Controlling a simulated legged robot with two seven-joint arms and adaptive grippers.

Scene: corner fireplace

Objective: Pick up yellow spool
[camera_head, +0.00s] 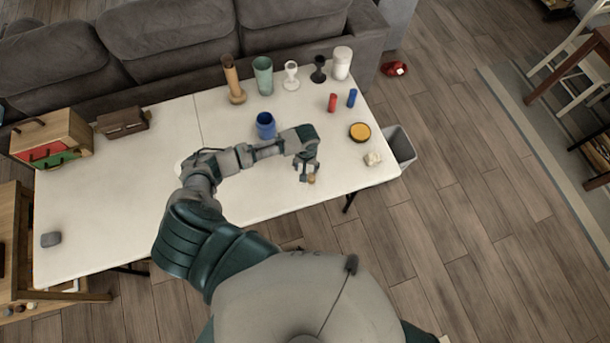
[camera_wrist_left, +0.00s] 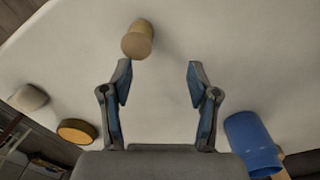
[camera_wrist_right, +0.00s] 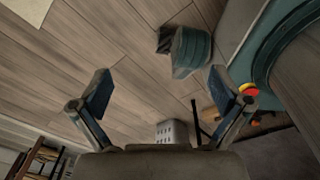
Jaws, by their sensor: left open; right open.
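A small tan-yellow cylinder, likely the yellow spool (camera_wrist_left: 138,42), stands on the white table in the left wrist view. It is just beyond my left gripper's (camera_wrist_left: 159,72) fingertips, nearer the left finger. The gripper is open, and the spool is not between the fingers. In the head view the spool (camera_head: 311,179) shows small beside my left gripper (camera_head: 308,172), near the table's front edge, partly hidden by the fingers. My right gripper (camera_wrist_right: 161,88) is open and empty, with floor behind it. It does not show in the head view.
Vases and goblets line the back. A grey bin (camera_head: 402,146) stands at the right end.

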